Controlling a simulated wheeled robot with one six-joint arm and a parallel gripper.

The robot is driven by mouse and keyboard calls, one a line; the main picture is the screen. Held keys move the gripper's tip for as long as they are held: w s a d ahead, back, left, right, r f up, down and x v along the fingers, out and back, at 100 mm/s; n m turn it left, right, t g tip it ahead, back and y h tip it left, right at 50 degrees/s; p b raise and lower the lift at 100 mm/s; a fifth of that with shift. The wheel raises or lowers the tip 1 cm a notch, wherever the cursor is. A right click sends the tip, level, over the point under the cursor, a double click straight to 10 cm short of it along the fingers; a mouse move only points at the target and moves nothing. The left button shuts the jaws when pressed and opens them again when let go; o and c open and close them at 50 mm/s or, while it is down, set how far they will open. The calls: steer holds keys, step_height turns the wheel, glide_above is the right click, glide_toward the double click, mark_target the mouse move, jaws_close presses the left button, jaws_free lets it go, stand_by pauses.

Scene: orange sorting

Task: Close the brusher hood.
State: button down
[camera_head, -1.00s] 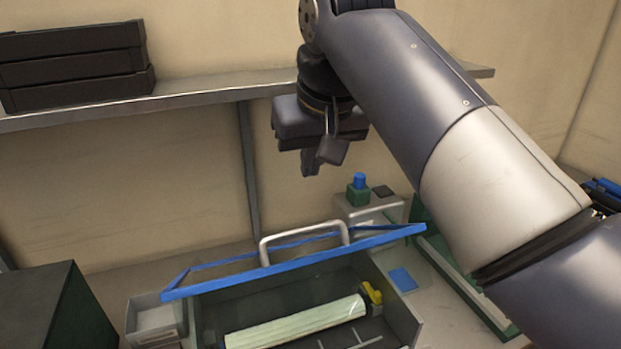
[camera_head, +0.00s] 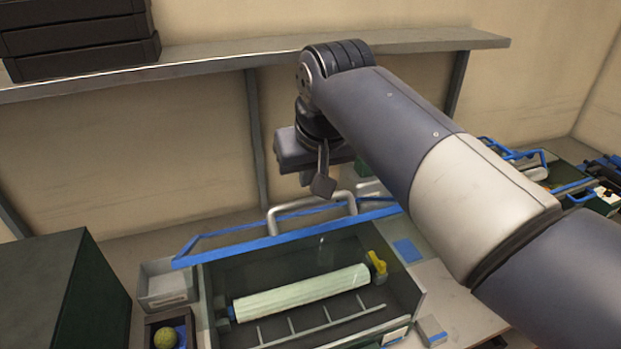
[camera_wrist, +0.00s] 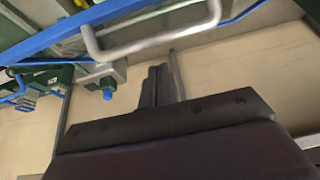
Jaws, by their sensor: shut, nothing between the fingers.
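The brusher hood (camera_head: 300,233) has a blue frame and stands raised and tilted at the back of the brusher box, so the box is open. Its grey bar handle (camera_head: 272,221) is on the hood's upper side. In the wrist view the handle (camera_wrist: 95,45) crosses the top, with the blue frame (camera_wrist: 50,42) beside it. The brusher box (camera_head: 408,292) holds a pale roller (camera_head: 300,292) with a yellow piece at its right end. My gripper (camera_head: 322,186) is shut and empty, just above and behind the handle. In the wrist view my gripper (camera_wrist: 157,75) appears apart from the handle.
A shelf (camera_head: 220,82) with stacked black crates (camera_head: 80,45) runs along the back wall. A dark green box (camera_head: 60,290) stands at left. A small grey bin (camera_head: 165,285) and a box with a green ball (camera_head: 165,338) sit beside the brusher. Blue-framed equipment (camera_head: 515,155) is at right.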

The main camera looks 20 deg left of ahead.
mark_target(324, 257)
steer(key=shift+s+d+f, duration=0.3)
steer(key=shift+s+f, duration=0.05)
steer(key=shift+f, duration=0.1)
steer(key=shift+s+d+f+b, duration=0.3)
steer(key=shift+f+b, duration=0.3)
steer(key=shift+b, duration=0.45)
steer(key=s+d+f+t+b, duration=0.1)
steer(key=f+b, duration=0.1)
steer(key=b, duration=0.3)
steer(key=s+d+f+t+y+b, duration=0.1)
steer(key=s+d+f+b, duration=0.1)
steer(key=b, duration=0.3)
steer(key=s+d+f+y+b, duration=0.1)
steer(key=s+f+b, duration=0.1)
steer(key=f+b, duration=0.2)
steer(key=shift+s+d+f+t+b, duration=0.2)
steer(key=shift+t+b, duration=0.2)
steer(key=shift+b, duration=0.25)
steer(key=s+d+f+t+y+b, duration=0.3)
steer(key=f+b, duration=0.7)
steer(key=b, duration=0.7)
steer(key=shift+s+f, duration=0.2)
steer(key=shift+f, duration=0.3)
steer(key=shift+r, duration=0.1)
